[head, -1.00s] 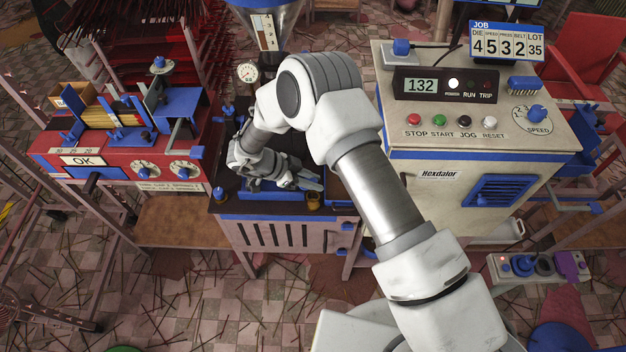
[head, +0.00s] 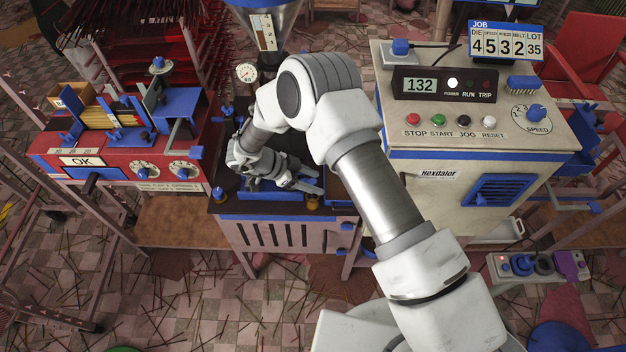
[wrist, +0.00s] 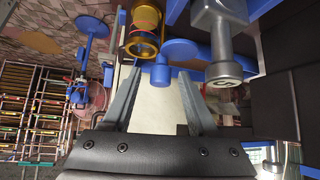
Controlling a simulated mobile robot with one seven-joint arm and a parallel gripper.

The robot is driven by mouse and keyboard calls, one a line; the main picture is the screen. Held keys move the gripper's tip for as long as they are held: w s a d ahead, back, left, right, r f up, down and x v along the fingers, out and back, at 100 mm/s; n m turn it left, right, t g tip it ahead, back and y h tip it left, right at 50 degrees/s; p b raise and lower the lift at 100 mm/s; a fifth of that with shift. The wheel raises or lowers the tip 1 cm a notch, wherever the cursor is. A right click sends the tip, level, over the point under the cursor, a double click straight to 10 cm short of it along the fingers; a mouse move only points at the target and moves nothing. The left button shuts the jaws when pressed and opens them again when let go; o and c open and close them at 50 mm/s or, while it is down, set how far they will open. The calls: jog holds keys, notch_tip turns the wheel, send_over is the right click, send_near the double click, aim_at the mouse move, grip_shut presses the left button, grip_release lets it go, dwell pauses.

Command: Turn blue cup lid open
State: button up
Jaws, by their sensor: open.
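My gripper (head: 312,183) is open over the blue-topped bench in the head view, with its fingers pointing right. In the wrist view my gripper (wrist: 157,78) has its two grey fingers apart. A short blue cylinder (wrist: 160,74) shows between the fingertips, and no contact with either finger is clear. A round blue disc (wrist: 180,48), which looks like a lid, is just beyond it, beside an amber cup-like fitting (wrist: 143,38). A small brass cup (head: 312,201) shows at the bench's front edge in the head view. I cannot tell for sure which part is the blue cup lid.
A grey metal cylinder (wrist: 219,35) stands close to the right finger in the wrist view. In the head view, a cream control cabinet (head: 430,172) stands right of the bench and a red machine (head: 120,172) stands left. A pressure gauge (head: 246,72) rises behind the bench.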

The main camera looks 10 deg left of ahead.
jog(key=v, duration=1.7)
jog(key=shift+r+b, duration=0.15)
jog(key=shift+b, duration=0.15)
